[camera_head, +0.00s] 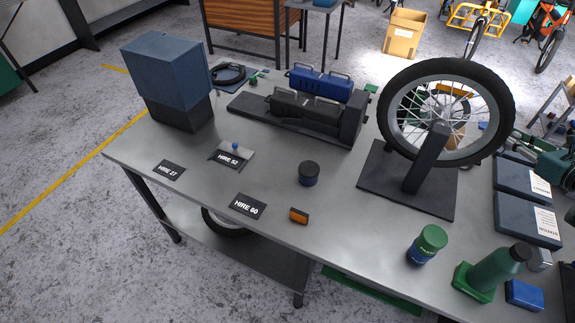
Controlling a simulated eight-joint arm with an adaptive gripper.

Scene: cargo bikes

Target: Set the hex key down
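I cannot make out a hex key anywhere in this view. My gripper is not in view, so whether it holds anything does not show. The grey workbench top (290,240) is seen from above. Dark tags reading HIRE 27 (168,170), HIRE 52 (228,159) and HIRE 60 (247,205) lie along its front left. A small blue-topped piece (235,147) is on a light plate by HIRE 52. An orange block (299,216) lies right of HIRE 60.
A blue-grey box (166,75) stands at the left. A spoked wheel (489,135) rises on a dark stand at the right. A dark round jar (308,174), green-capped jar (427,245) and green bottle (496,268) stand on the bench. The front middle has bare room.

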